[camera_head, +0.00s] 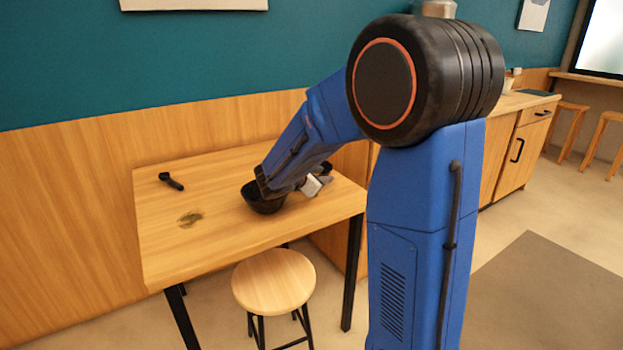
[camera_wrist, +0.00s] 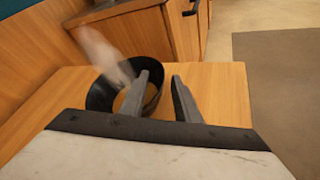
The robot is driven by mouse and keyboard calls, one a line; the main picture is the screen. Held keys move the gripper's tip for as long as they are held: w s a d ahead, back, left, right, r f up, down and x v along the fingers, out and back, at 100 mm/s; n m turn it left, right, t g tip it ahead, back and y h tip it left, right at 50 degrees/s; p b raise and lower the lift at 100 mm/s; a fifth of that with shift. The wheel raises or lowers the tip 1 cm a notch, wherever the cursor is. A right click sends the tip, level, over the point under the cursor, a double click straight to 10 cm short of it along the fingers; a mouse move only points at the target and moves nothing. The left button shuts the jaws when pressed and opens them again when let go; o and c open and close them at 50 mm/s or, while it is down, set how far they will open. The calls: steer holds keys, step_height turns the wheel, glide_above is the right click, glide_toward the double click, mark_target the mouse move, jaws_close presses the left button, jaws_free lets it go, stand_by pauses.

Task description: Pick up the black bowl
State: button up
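The black bowl (camera_head: 262,204) stands upright on the wooden table, near its middle. My gripper is partly hidden by my arm in the head view, low at the bowl's right side. In the wrist view, the two fingers of my gripper (camera_wrist: 161,82) are apart. The left finger overlaps the inside of the bowl (camera_wrist: 99,97), and the right finger is outside its right edge. The bowl's right wall shows between them. I cannot tell whether either finger touches it. A wood-coloured patch shows inside the bowl.
A small black object (camera_head: 171,181) lies at the table's back left. A brownish-green patch (camera_head: 190,217) is left of the bowl. A round stool (camera_head: 273,282) stands before the table (camera_head: 222,252). A blurred pale shape (camera_wrist: 100,50) overlaps the bowl's far side in the wrist view.

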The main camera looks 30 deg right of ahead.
steer(key=shift+x, duration=0.9)
jaws_close()
steer(key=shift+r, duration=0.1)
